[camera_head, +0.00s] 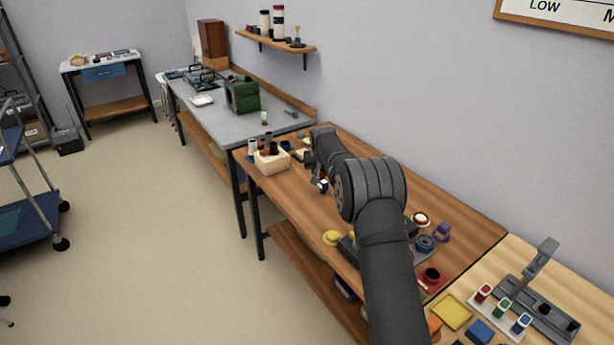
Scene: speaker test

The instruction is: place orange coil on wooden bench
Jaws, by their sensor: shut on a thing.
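The wooden bench (462,222) with a brown top runs diagonally through the middle of the view. My arm reaches over it from the bottom, and my gripper (321,183) is low over its far half, pointing down. The gripper is small and partly hidden by my arm. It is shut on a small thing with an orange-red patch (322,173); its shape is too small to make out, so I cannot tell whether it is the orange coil. A white and blue item (323,186) shows right at the fingertips. I cannot tell whether it touches the bench.
A pale wooden box (272,161) with bottles around it stands left of my gripper. A yellow item (332,238), a blue-grey spool (425,243) and a purple item (442,232) lie nearer. A grey bench (222,127) adjoins behind. Bare wood shows left of my arm.

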